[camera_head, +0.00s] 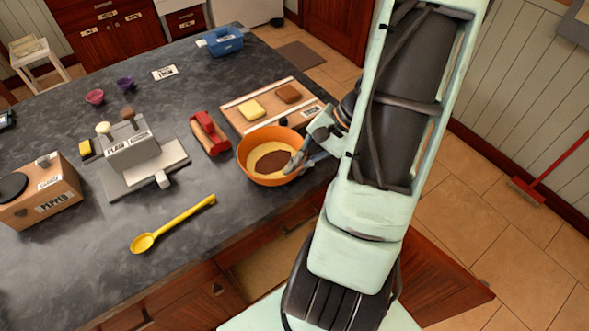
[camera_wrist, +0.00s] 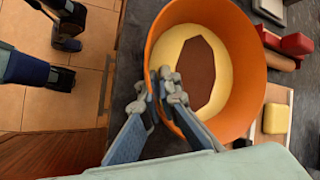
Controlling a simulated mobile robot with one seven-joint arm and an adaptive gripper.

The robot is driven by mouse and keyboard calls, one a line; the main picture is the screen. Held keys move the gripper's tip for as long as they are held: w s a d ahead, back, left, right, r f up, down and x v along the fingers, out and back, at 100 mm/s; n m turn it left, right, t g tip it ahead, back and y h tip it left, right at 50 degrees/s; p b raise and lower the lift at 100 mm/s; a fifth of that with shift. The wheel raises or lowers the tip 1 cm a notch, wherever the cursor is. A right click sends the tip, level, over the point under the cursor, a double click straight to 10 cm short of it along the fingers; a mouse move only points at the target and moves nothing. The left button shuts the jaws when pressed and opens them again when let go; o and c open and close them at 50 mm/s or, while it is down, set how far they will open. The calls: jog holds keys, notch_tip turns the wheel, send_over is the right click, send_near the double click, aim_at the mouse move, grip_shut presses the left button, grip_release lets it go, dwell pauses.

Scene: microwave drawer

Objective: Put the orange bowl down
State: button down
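The orange bowl (camera_head: 246,168) is at the right edge of the dark countertop, in front of the wooden board. It looks upright, with a yellow and brown inside. It fills the upper middle of the wrist view (camera_wrist: 246,62). My gripper (camera_head: 296,165) reaches in from the right at the bowl's near right rim. In the wrist view its two fingers (camera_wrist: 166,88) are close together with the bowl's rim pinched between them. The bowl's underside is hidden, so I cannot tell whether it touches the counter.
The wooden board (camera_head: 238,118) with yellow (camera_head: 250,109) and brown (camera_head: 288,93) blocks lies behind the bowl. A red item (camera_head: 209,133) lies to its left. A yellow spoon (camera_head: 172,224) lies front left. The grey countertop (camera_head: 235,215) between spoon and bowl is clear.

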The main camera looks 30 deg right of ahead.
jog(key=shift+f, duration=0.2)
jog(key=c, duration=2.2)
grip_release()
jog(key=shift+r, duration=0.1)
jog(key=shift+o, duration=0.2)
jog(key=shift+r, duration=0.1)
jog(key=shift+r, duration=0.2)
jog(key=v, duration=1.1)
jog(key=shift+d+r+b, duration=0.25)
jog(key=shift+r+b, duration=0.05)
jog(key=shift+b, duration=0.1)
jog(key=shift+s, duration=0.1)
